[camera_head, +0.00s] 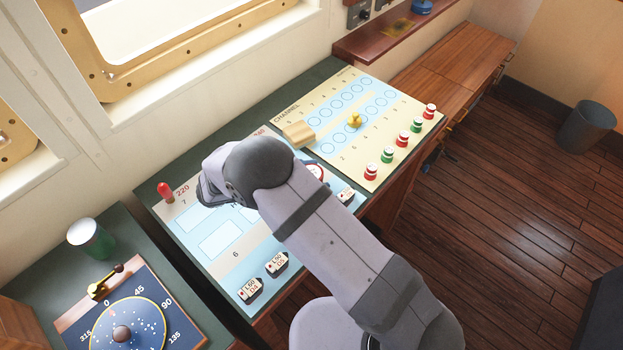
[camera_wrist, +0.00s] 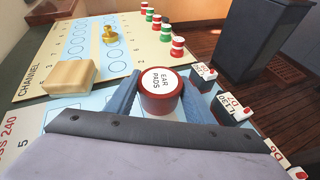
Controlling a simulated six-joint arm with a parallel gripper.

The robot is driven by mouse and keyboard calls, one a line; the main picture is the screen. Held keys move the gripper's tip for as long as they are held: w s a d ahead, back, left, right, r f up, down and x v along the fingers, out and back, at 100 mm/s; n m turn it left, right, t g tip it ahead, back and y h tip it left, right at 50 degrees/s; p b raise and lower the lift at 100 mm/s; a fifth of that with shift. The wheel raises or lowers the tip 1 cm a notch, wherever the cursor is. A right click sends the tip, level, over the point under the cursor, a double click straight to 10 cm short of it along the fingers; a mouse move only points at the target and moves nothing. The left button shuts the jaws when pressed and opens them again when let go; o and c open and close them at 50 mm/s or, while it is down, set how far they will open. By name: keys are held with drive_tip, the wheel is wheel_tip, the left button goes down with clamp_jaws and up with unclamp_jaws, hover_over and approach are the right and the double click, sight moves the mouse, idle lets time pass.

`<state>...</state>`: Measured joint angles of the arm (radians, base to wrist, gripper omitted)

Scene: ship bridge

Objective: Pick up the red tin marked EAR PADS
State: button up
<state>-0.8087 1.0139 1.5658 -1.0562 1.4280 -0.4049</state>
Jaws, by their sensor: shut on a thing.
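The red tin (camera_wrist: 160,103) with a white lid lettered EAR PADS is upright in the middle of the wrist view. My gripper (camera_wrist: 161,96) is shut on it, with one blue finger on each side. In the head view only part of the tin (camera_head: 317,171) shows, beyond my arm, which hides the rest of it and my fingers. I cannot tell whether the tin touches the chart board or is just above it.
Dark blocks with white labels (camera_wrist: 233,106) stand just right of the tin. A tan wooden block (camera_head: 298,134) lies to its upper left. The CHANNEL board (camera_head: 375,135) holds a yellow piece (camera_head: 355,120) and several red and green pieces. A red peg (camera_head: 165,192) stands near the window.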

wheel_tip(320, 180, up, 8)
drive_tip(key=shift+r+b, duration=0.2)
drive_tip(key=shift+b, duration=0.9)
